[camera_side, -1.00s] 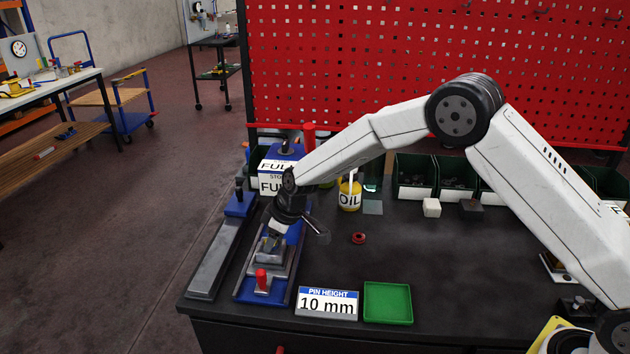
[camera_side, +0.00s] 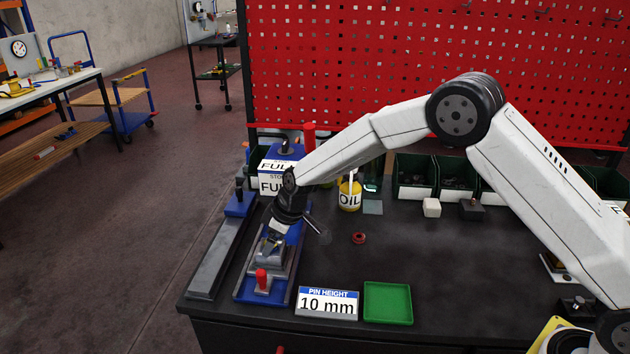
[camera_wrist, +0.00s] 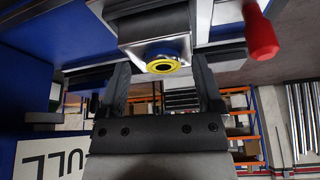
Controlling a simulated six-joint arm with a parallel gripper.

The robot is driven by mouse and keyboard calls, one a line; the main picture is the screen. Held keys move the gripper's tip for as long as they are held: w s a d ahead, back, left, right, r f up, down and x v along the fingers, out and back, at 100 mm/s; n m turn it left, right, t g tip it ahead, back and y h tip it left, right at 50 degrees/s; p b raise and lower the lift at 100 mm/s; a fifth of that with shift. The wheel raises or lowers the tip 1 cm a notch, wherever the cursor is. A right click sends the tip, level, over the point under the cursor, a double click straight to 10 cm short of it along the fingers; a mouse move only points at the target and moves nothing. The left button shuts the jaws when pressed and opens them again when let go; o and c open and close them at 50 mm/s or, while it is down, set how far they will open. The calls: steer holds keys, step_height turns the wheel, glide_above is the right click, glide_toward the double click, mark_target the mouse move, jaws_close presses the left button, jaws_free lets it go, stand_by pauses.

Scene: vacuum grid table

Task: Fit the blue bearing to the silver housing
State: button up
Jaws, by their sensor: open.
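The silver housing (camera_wrist: 150,22) is a grey metal block on the blue fixture at the left of the bench; it also shows in the side view (camera_side: 270,258). The blue bearing (camera_wrist: 163,55) shows in the wrist view as a blue ring with a yellow face and dark centre. It sits at the housing's face; how deep it is seated I cannot tell. My gripper (camera_side: 273,240) is just above the housing. In the wrist view its two fingers stand wide apart, one on each side of the bearing, with visible gaps. It is open and holds nothing.
A red-knobbed clamp (camera_side: 261,278) stands in front of the housing. A grey rail (camera_side: 215,260) lies to its left, and the blue "FULL" box (camera_side: 285,152) behind. A "PIN HEIGHT 10 mm" sign (camera_side: 327,303), green tray (camera_side: 388,303) and red ring (camera_side: 359,238) are to the right.

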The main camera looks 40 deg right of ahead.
steer(key=v, duration=0.7)
steer(key=shift+r, duration=0.35)
steer(key=shift+d, duration=0.1)
stand_by(0.4)
steer(key=s+d+m+h, duration=0.1)
steer(key=s+d, duration=0.3)
steer(key=s, duration=0.5)
steer(key=s+d+m+h, duration=0.1)
steer(key=s+d+m, duration=0.3)
steer(key=s, duration=0.5)
steer(key=s+d+m+g, duration=0.1)
steer(key=s+d+m, duration=0.1)
steer(key=s+d, duration=0.3)
steer(key=s, duration=0.4)
steer(key=shift+s+f+m+h, duration=0.2)
steer(key=shift+f+m+h, duration=0.1)
steer(key=shift+h, duration=0.1)
